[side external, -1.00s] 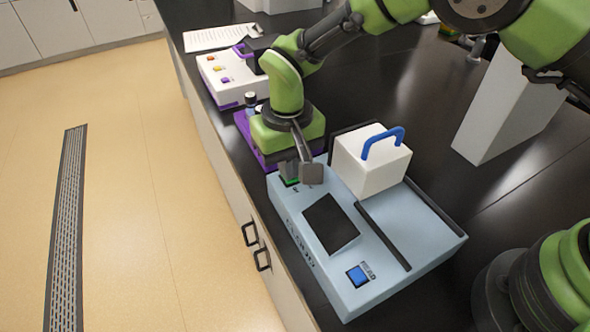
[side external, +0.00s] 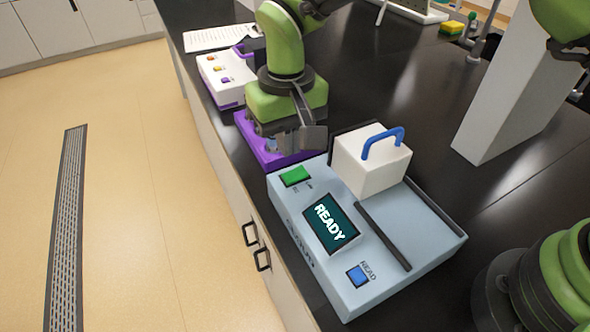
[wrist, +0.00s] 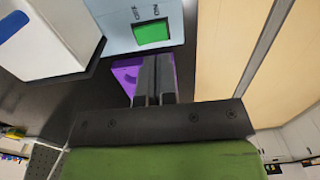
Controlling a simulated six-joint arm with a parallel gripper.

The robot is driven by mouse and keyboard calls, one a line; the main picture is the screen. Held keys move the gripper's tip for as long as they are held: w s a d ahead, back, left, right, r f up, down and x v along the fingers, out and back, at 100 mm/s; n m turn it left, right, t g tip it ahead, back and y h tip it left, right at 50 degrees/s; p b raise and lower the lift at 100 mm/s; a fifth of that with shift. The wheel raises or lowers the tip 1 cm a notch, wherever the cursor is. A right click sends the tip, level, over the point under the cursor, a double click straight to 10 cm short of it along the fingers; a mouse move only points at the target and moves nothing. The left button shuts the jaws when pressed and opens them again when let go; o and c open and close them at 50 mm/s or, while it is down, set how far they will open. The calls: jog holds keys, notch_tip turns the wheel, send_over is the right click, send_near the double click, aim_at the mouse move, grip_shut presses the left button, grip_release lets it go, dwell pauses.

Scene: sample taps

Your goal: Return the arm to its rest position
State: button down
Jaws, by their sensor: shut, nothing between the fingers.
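My gripper (side external: 308,150) is shut and empty, raised above the back left end of the light blue device (side external: 358,292). The wrist view shows its two fingers (wrist: 156,78) together. The device's screen (side external: 331,223) is lit and reads "READY". A blue button (side external: 357,275) marked "READ" is at the front. My arm is bent over the bench from the back.
A white box lid with a blue handle (side external: 372,165) stands on the device right of my gripper. A purple rack (side external: 252,140) is just behind and below. A white device with small buttons (side external: 220,80) is further back. A tall grey block (side external: 505,115) stands at right.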

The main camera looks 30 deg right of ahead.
jog(key=shift+r, duration=0.8)
jog(key=shift+d+r, duration=0.1)
jog(key=shift+r, duration=0.15)
jog(key=s+d+r+m+t+y, duration=0.1)
jog(key=s+d+r, duration=0.2)
jog(key=d+r, duration=0.35)
jog(key=s+d+r+m+t+y, duration=0.1)
jog(key=s+d+r+t, duration=0.2)
jog(key=r, duration=0.6)
jog(key=s+d+r+m+t, duration=0.1)
jog(key=s+d, duration=0.3)
jog(key=s, duration=0.3)
jog(key=s+d+m+t, duration=0.1)
jog(key=s+d, duration=0.3)
jog(key=s, duration=0.4)
jog(key=shift+d+r+t, duration=0.25)
jog(key=shift+r+t, duration=0.1)
jog(key=shift+t, duration=0.25)
